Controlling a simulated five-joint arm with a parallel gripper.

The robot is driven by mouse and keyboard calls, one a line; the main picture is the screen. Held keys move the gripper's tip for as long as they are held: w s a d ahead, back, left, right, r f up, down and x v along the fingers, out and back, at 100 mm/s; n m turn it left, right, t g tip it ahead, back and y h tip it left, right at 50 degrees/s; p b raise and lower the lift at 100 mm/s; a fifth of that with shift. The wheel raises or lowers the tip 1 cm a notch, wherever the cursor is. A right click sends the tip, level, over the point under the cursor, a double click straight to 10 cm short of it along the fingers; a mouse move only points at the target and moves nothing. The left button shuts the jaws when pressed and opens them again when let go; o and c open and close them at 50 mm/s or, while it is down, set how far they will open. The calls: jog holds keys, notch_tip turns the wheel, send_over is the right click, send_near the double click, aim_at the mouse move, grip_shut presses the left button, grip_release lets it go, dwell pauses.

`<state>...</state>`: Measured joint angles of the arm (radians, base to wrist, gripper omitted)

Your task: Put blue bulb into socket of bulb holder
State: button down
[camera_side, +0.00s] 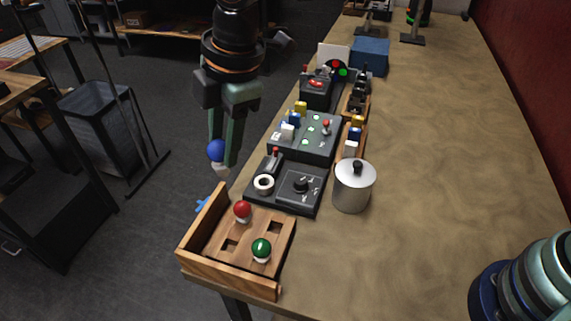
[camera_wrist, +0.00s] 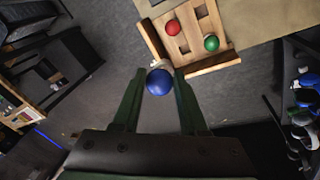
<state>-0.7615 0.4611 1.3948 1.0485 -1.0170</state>
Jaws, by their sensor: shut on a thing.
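The blue bulb (camera_side: 216,150) has a round blue globe and a pale base. My gripper (camera_side: 223,158) is shut on it and holds it in the air left of the table edge, base downward. In the wrist view the blue bulb (camera_wrist: 159,82) sits between the fingertips of my gripper (camera_wrist: 160,76). A white ring-shaped socket (camera_side: 264,184) stands on a dark box (camera_side: 291,203) with a lever and a knob, to the right of and lower than the bulb in the side view. The socket looks empty. It does not show in the wrist view.
A wooden tray (camera_side: 228,274) at the table's near corner holds a red bulb (camera_side: 242,210) and a green bulb (camera_side: 261,248), with open square holes. A metal pot (camera_side: 353,187) stands right of the dark box. A button panel (camera_side: 305,137) lies behind.

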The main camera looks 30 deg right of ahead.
jog(key=shift+h, duration=0.4)
jog(key=shift+w+d+f, duration=1.25)
jog(key=shift+d+f, duration=0.35)
jog(key=shift+f, duration=0.5)
jog(key=shift+w+d+f, duration=1.3)
jog(key=shift+d+f, duration=0.25)
jog(key=shift+f, duration=0.6)
jog(key=shift+w+d+f, duration=1.25)
jog(key=shift+d+f, duration=0.35)
jog(key=shift+f, duration=0.5)
jog(key=shift+s+a, duration=0.1)
jog(key=shift+a, duration=0.1)
jog(key=shift+s+x, duration=0.15)
jog(key=shift+x, duration=0.6)
jog(key=shift+s+x, duration=0.1)
jog(key=shift+x, duration=0.6)
jog(key=shift+d+f, duration=0.1)
jog(key=shift+d, duration=0.05)
jog(key=shift+c, duration=1)
grip_release()
